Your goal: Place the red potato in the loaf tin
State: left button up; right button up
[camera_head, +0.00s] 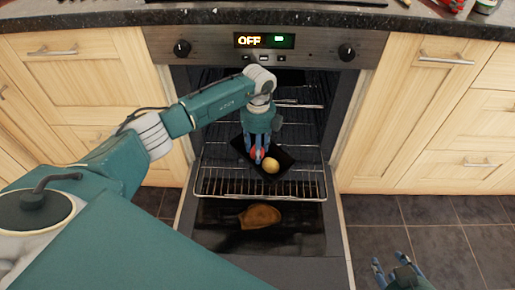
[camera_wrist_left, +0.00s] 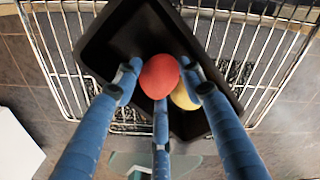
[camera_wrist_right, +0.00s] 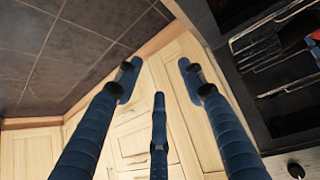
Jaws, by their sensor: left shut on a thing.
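The red potato (camera_wrist_left: 159,76) is between the fingers of my left gripper (camera_wrist_left: 160,88), which is shut on it. It also shows in the head view (camera_head: 258,154), at the fingertips of my left gripper (camera_head: 263,148). The black loaf tin (camera_head: 284,157) is on the pulled-out oven rack, directly below the gripper. In the left wrist view the tin (camera_wrist_left: 120,45) lies under the potato; I cannot tell whether the potato touches it. A yellow potato (camera_head: 271,165) is in the tin, partly hidden behind the red one in the wrist view. My right gripper (camera_head: 391,265) is open and empty.
The oven door (camera_head: 225,240) is folded down, with a brown thing (camera_head: 260,216) on it or seen through the rack. The wire rack (camera_head: 300,182) sticks out of the oven. The granite counter (camera_head: 100,18) runs above. Floor (camera_head: 450,235) at the right is clear.

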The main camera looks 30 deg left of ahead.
pick_arm(q)
jog(key=shift+f, duration=0.15)
jog(key=o, duration=0.9)
pick_arm(e)
jog(key=shift+w+r, duration=0.2)
jog(key=shift+w, duration=0.1)
